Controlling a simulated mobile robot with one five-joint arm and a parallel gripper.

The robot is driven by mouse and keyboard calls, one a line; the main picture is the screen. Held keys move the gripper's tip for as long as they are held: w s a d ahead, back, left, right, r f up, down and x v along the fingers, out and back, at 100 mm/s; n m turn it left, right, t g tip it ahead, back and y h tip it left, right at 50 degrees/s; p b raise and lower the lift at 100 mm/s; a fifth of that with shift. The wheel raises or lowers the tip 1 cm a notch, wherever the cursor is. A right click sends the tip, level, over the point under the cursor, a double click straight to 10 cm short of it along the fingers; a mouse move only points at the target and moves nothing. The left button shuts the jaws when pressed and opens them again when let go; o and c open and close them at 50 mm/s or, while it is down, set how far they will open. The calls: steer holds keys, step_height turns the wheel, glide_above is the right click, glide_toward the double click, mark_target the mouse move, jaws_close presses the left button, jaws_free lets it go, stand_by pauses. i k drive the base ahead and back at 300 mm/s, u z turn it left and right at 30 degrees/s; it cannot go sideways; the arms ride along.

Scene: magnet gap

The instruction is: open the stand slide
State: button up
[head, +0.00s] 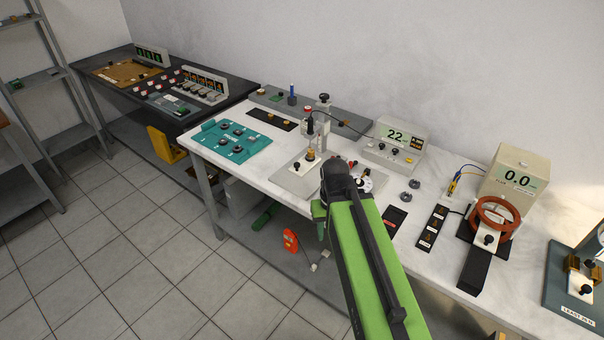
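A stand with a grey base plate (287,184), an upright column (325,122) and a black top knob stands on the white bench. A brass piece with a black knob (310,156) sits low on it. I cannot tell which part is the slide, or whether it is open or shut. My green arm reaches up from the bottom and covers the area just right of the base plate. A short green part of my arm (319,209) shows at its far end, at the bench's front edge.
A meter reading 22 (395,136) stands right of the stand, joined by a black cable. A teal board (230,142) lies to the left. A red ring (494,217) with a black-knobbed piece stands at right, by a 0.0 meter (518,172). An orange item lies below the bench.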

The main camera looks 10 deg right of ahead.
mark_target(305, 161)
steer(key=z, duration=0.05)
steer(key=k, duration=1.05)
steer(key=u, duration=1.85)
steer(key=i, duration=0.95)
steer(key=z, duration=2.15)
steer(key=i, duration=1)
steer(key=u, duration=0.05)
